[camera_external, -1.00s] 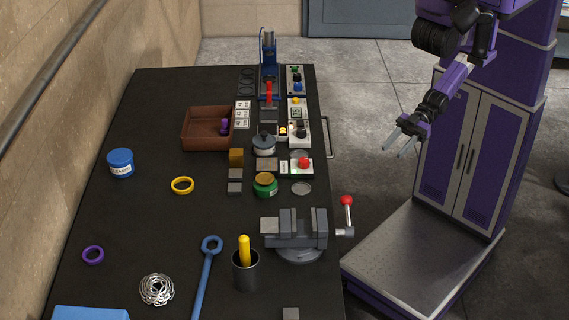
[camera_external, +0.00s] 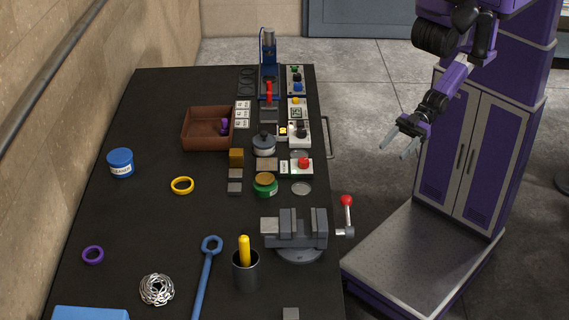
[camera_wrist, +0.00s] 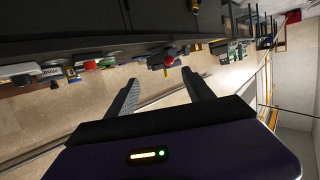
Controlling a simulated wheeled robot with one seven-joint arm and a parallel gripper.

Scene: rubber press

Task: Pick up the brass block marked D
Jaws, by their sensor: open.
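A brass-coloured block (camera_external: 236,156) stands on the dark bench, just right of the brown bin's lower corner; its letter is too small to read. My gripper (camera_external: 396,148) is open and empty, off the bench to its right, over the floor and well apart from the block. In the wrist view both fingers of my gripper (camera_wrist: 157,88) show spread, with nothing between them. I cannot pick out the brass block in the wrist view.
Right of the block stand a lidded grey pot (camera_external: 263,146), a green jar (camera_external: 265,186) and a control box with a red button (camera_external: 303,164). The brown bin (camera_external: 190,142) is to its left. A vise (camera_external: 290,232) sits nearer; a blue press (camera_external: 268,70) stands behind.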

